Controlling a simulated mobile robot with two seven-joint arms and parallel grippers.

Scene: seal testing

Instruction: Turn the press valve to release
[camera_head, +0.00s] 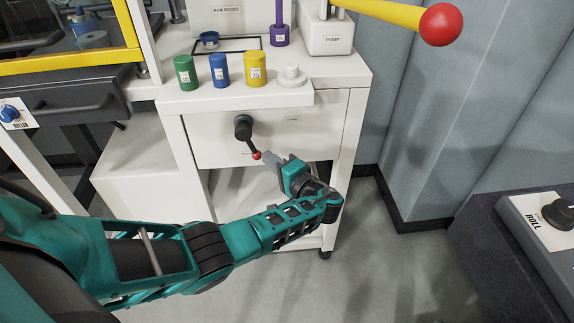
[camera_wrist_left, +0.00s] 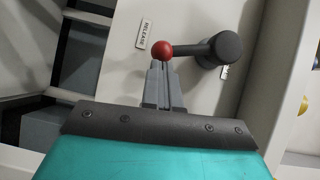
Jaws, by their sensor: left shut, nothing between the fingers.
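The press valve (camera_head: 243,127) is a black knob with a lever on the white cabinet front, and its lever ends in a small red ball (camera_head: 256,155). In the head view the lever points down and slightly right. My left gripper (camera_head: 268,157) is shut and empty, its fingertips right at the red ball. In the left wrist view the gripper (camera_wrist_left: 162,63) has its tips just below the red ball (camera_wrist_left: 163,49), and I cannot tell if they touch. A RELEASE label (camera_wrist_left: 144,33) shows beside the ball there. My right gripper is not in view.
Green (camera_head: 184,72), blue (camera_head: 219,70) and yellow (camera_head: 255,69) cylinders and a white stepped part (camera_head: 291,77) stand on the cabinet top's front edge. A yellow pump handle with a red ball (camera_head: 440,24) sticks out at upper right. Open floor lies right of the cabinet.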

